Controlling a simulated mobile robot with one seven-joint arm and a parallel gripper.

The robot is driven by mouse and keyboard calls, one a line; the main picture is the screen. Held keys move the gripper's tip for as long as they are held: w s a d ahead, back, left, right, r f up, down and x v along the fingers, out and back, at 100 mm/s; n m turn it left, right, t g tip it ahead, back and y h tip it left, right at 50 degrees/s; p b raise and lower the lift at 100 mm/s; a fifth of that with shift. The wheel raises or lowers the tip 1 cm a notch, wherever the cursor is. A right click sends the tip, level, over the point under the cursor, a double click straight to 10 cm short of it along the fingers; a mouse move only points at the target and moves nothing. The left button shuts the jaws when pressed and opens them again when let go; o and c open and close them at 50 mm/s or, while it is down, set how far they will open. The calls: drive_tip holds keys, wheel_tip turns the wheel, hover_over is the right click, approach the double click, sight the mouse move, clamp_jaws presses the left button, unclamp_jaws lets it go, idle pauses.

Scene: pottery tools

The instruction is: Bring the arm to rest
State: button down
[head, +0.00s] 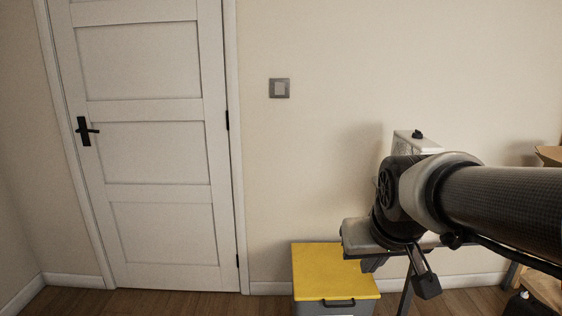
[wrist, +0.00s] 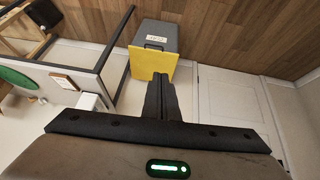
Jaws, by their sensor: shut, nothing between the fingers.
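My gripper (head: 426,286) hangs from the end of my arm at the right of the head view, pointing down. In the wrist view my gripper (wrist: 158,80) shows its two dark fingers pressed together with nothing between them. The fingers point towards a grey bin with a yellow lid (wrist: 152,64), and appear apart from it. My arm reaches in from the right edge of the head view and hides part of what stands behind it.
The bin's yellow lid (head: 334,272) also shows low in the head view, left of my gripper. A closed white door (head: 155,150) is at the left. A dark-framed stand (wrist: 124,35) is at the wrist view's left. Wooden floor (wrist: 225,30) beside the bin is clear.

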drive_tip(key=s+a, duration=0.2)
drive_tip(key=s, duration=1)
wheel_tip(320, 180, up, 28)
drive_tip(key=p, duration=2.8)
drive_tip(key=shift+f+g+y, duration=0.15)
drive_tip(key=shift+g+y, duration=0.15)
drive_tip(key=shift+g, duration=0.1)
